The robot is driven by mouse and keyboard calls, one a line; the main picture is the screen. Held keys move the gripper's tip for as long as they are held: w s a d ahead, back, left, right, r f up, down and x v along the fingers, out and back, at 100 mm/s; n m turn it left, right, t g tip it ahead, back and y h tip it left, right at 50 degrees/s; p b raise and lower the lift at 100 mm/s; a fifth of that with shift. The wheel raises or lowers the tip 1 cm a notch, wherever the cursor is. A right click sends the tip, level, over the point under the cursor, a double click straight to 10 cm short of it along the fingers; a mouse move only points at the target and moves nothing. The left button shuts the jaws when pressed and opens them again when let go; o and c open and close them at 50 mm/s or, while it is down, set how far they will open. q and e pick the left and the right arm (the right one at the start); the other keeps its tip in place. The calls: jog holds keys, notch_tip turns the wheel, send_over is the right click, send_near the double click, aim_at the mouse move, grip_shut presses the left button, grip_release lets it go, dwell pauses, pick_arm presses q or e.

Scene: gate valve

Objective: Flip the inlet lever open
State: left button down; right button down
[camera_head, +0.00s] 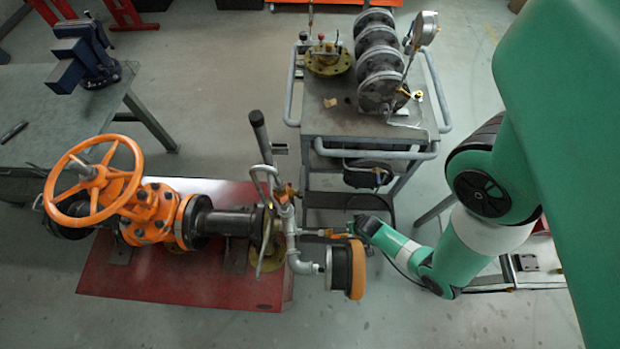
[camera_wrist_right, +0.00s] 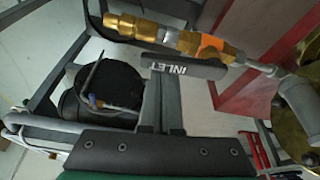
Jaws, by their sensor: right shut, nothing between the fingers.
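The inlet lever (camera_wrist_right: 200,69) is a dark bar with white INLET lettering in the right wrist view. It lies roughly along its small valve (camera_wrist_right: 212,43), which has orange parts and a brass fitting (camera_wrist_right: 130,26). My right gripper (camera_wrist_right: 161,78) is shut and empty, with its fingertips right at the lever's lettered side; I cannot tell whether they touch. In the head view, the gripper (camera_head: 353,228) is beside the small valve (camera_head: 322,233) on the pipe assembly. The lever itself is hard to make out there. My left gripper is not in view.
A round orange-and-black gauge (camera_head: 346,269) hangs close to my right gripper. The large orange handwheel valve (camera_head: 95,181) sits over a red plate (camera_head: 210,285) at left. A cart (camera_head: 330,122) with flanges stands behind. Open floor lies at the lower right.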

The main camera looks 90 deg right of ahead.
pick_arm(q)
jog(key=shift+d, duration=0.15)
pick_arm(e)
jog(key=shift+d, duration=0.2)
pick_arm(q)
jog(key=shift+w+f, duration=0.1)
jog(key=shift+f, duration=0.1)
pick_arm(e)
jog(key=shift+w+d, duration=0.25)
jog(key=shift+w, duration=0.55)
